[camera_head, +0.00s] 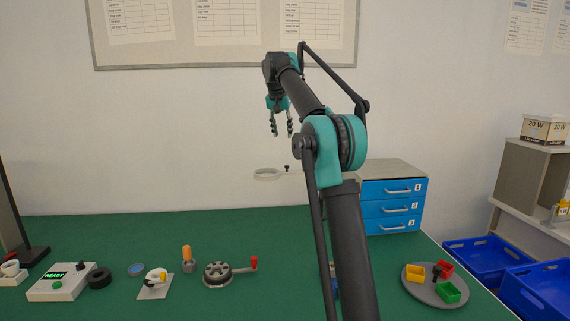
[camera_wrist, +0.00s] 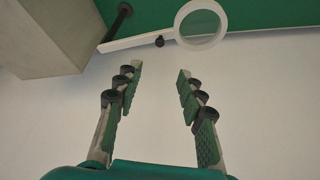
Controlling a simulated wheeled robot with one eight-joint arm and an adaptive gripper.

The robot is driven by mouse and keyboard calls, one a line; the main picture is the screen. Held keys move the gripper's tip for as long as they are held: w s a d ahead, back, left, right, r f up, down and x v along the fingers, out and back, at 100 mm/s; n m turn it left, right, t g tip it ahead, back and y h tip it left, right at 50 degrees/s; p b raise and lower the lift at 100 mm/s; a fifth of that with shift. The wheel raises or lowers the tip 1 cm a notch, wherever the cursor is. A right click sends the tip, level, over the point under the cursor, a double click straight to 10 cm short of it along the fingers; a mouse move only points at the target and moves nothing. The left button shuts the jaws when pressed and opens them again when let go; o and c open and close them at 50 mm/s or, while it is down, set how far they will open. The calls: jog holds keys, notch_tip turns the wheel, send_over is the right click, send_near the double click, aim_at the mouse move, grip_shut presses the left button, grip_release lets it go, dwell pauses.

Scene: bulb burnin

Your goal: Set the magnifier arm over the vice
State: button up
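The magnifier is a pale ring (camera_head: 257,175) above the back of the green bench, with a small dark knob beside it. Its thin arm runs right and passes behind my arm. In the wrist view the ring (camera_wrist: 201,44) is at the top, and its white arm (camera_wrist: 140,38) runs left to a dark post (camera_wrist: 121,15). My gripper (camera_head: 282,132) is open and empty, fingers down, above the ring in the head view. In the wrist view its fingers (camera_wrist: 158,95) are apart, with nothing between them. I cannot make out the vice; a small blue part (camera_head: 335,286) shows behind my arm.
A cabinet with blue drawers (camera_head: 392,207) stands at the back right. A round tray (camera_head: 418,291) with coloured bins is at the right. A crank device (camera_head: 218,273), an orange-handled tool (camera_head: 187,256) and a READY box (camera_head: 60,281) stand at the left. The back left bench is clear.

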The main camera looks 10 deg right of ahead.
aim_at(287, 166)
jog(key=x, duration=1.6)
jog(key=shift+w+f, duration=0.2)
jog(key=shift+c, duration=0.4)
grip_shut()
